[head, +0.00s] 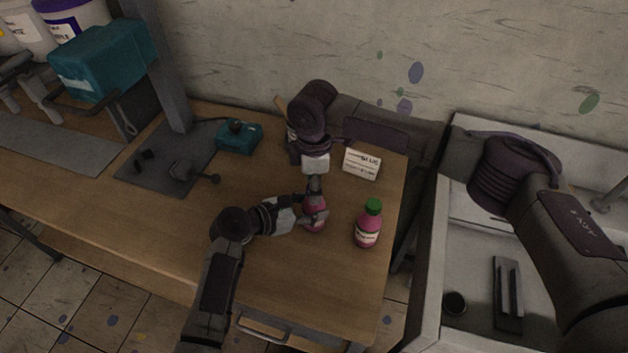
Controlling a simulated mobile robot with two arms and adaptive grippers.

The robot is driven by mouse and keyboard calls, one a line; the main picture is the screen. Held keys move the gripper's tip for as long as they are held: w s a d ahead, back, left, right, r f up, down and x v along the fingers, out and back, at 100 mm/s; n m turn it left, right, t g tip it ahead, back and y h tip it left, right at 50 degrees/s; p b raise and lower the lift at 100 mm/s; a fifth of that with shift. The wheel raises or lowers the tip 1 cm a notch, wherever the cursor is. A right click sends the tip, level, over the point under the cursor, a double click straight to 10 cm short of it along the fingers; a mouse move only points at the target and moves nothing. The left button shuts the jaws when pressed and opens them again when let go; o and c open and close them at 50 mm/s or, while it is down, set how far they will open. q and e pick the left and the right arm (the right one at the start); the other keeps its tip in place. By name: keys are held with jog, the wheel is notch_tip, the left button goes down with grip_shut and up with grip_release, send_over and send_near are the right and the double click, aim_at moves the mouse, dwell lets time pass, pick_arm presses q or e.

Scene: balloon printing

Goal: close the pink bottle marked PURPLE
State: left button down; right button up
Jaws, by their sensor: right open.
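A pink bottle (314,226) stands upright on the wooden table, with its top hidden by my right gripper. My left gripper (312,219) reaches in from the left, with its fingers closed around this bottle's body. My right gripper (314,194) points down directly over the bottle's top and is open; whether a cap is between its fingers cannot be seen. A second pink bottle (367,232) with a green cap stands upright to the right, apart from both grippers. Its pale label is too small to read, and I cannot tell which bottle is marked PURPLE.
A white sign card (362,164) stands behind the green-capped bottle. A teal box (239,138) and a dark mat (150,172) lie to the left. The table's right edge is close to the capped bottle, with a pale sink unit (425,275) beyond. The front left tabletop is clear.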

grip_shut()
jog(key=shift+m, duration=0.9)
jog(key=shift+o, duration=0.7)
grip_release()
notch_tip(320, 180, up, 12)
pick_arm(q)
jog(key=shift+c, duration=1.5)
grip_release()
